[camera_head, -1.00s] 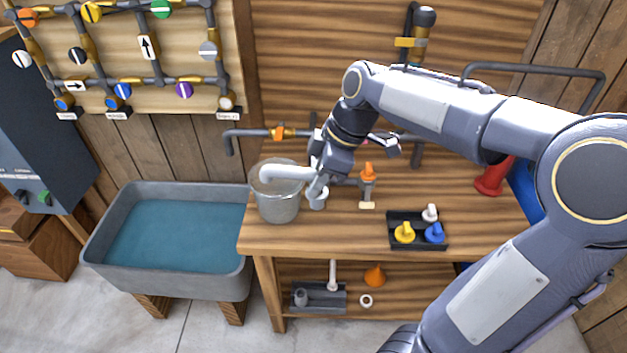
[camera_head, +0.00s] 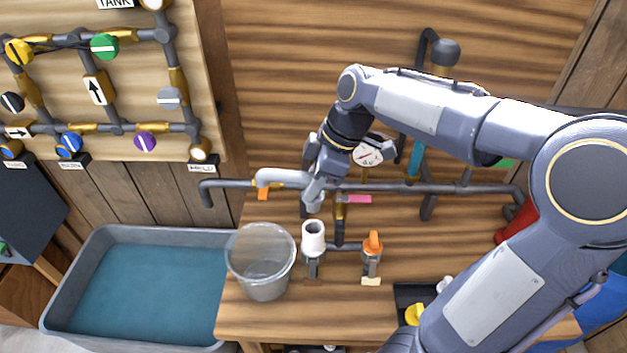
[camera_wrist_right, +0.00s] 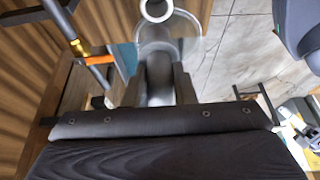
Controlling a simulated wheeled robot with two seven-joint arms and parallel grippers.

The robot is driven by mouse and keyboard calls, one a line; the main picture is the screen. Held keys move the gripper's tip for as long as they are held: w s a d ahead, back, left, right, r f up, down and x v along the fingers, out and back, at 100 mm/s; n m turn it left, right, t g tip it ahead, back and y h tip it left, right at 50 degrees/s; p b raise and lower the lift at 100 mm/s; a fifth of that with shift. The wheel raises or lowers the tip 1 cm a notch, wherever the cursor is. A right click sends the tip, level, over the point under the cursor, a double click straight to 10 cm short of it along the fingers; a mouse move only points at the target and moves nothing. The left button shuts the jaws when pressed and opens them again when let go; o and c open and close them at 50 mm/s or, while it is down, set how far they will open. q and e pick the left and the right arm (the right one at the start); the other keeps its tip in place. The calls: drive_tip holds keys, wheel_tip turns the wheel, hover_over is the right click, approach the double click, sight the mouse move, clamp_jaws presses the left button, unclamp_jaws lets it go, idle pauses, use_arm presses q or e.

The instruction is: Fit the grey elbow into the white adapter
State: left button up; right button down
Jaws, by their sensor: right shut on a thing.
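The grey elbow (camera_head: 282,176) is a pale grey bent pipe, held in my right gripper (camera_head: 314,190). Its long leg runs roughly level to the left, and its bend turns down at the left end. In the right wrist view, an open round pipe end (camera_wrist_right: 157,9) shows at the top, beyond the fingers (camera_wrist_right: 158,88). The white adapter (camera_head: 313,236) stands upright on a grey pipe stub on the bench, open end up. In the head view it appears below the gripper and apart from the elbow. My left gripper is not in view.
A clear bucket (camera_head: 261,280) stands left of the adapter. An orange-handled valve (camera_head: 372,243) stands to its right. A grey pipe (camera_head: 450,188) runs along the bench's back. A black tray (camera_head: 405,293) is partly hidden by my arm. A water-filled tub (camera_head: 150,290) stands left.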

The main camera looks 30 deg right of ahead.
sight(313, 203)
drive_tip(key=shift+s+f+b, duration=0.15)
drive_tip(key=shift+f+b, duration=0.3)
drive_tip(key=shift+f, duration=0.2)
wheel_tip(313, 203, down, 4)
drive_tip(key=b, duration=0.3)
drive_tip(key=shift+f, duration=0.15)
drive_tip(key=shift+f+b, duration=0.45)
drive_tip(key=shift+b, duration=0.15)
drive_tip(key=shift+f+b, duration=1.4)
drive_tip(key=shift+b, duration=0.2)
idle(1.2)
drive_tip(key=c, duration=1.1)
unclamp_jaws()
drive_tip(key=shift+r, duration=0.1)
drive_tip(key=v, duration=0.7)
drive_tip(key=shift+d+r, duration=0.15)
drive_tip(key=shift+r, duration=0.15)
